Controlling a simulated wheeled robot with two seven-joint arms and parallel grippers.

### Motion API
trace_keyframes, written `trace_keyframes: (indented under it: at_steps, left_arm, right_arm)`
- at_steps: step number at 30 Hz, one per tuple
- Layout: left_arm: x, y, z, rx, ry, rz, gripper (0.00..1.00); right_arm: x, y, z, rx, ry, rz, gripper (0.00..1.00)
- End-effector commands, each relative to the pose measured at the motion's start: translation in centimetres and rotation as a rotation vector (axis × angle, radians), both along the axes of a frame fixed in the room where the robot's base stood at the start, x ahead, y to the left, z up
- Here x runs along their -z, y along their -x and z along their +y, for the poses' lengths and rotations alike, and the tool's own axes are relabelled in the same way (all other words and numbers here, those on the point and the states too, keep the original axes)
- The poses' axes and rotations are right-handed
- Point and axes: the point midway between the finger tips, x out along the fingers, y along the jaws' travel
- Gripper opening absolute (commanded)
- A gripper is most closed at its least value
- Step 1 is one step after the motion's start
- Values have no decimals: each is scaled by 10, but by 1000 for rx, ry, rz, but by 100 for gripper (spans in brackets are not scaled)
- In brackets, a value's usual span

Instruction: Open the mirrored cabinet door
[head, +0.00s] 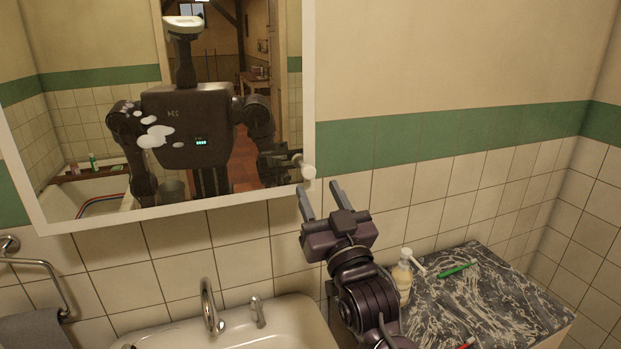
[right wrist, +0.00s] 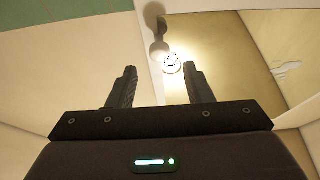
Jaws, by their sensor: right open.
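The mirrored cabinet door (head: 160,215) has a white frame and hangs on the wall at the upper left of the head view. It looks shut. Its round white knob (head: 309,172) sits at the lower right corner of the frame. My right gripper (head: 320,190) is open and empty, with its fingers pointing up, just below and right of the knob. In the right wrist view the knob (right wrist: 160,50) shows beyond the fingertips, between the lines of the two fingers and apart from them. My left gripper is not in view.
A white sink (head: 285,325) with a tap (head: 210,305) lies below the cabinet. A marble counter (head: 490,300) at the right holds a pump bottle (head: 403,280) and a green toothbrush (head: 457,270). A towel rail (head: 40,265) is at the left. The wall right of the cabinet is clear.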

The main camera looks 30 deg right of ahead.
Motion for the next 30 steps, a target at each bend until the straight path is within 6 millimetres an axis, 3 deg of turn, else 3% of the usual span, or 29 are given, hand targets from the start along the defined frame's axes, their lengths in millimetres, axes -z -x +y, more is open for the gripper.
trace_keyframes:
  at_steps: [1, 4, 9, 13, 19, 30]
  left_arm:
    - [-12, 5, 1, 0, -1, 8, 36]
    - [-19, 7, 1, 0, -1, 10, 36]
    - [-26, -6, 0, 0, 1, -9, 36]
    - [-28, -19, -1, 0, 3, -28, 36]
    - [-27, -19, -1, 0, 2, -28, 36]
    - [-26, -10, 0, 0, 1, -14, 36]
  right_arm:
    - [-10, -10, -2, 0, 1, 1, 46]
    - [-15, -24, -6, 0, -1, 3, 46]
    - [-18, -38, -9, 0, 0, 4, 46]
    - [-18, -41, -10, -1, 0, 4, 46]
    - [-17, -41, -10, -1, -1, 5, 46]
    - [-17, -41, -10, 0, -1, 5, 0]
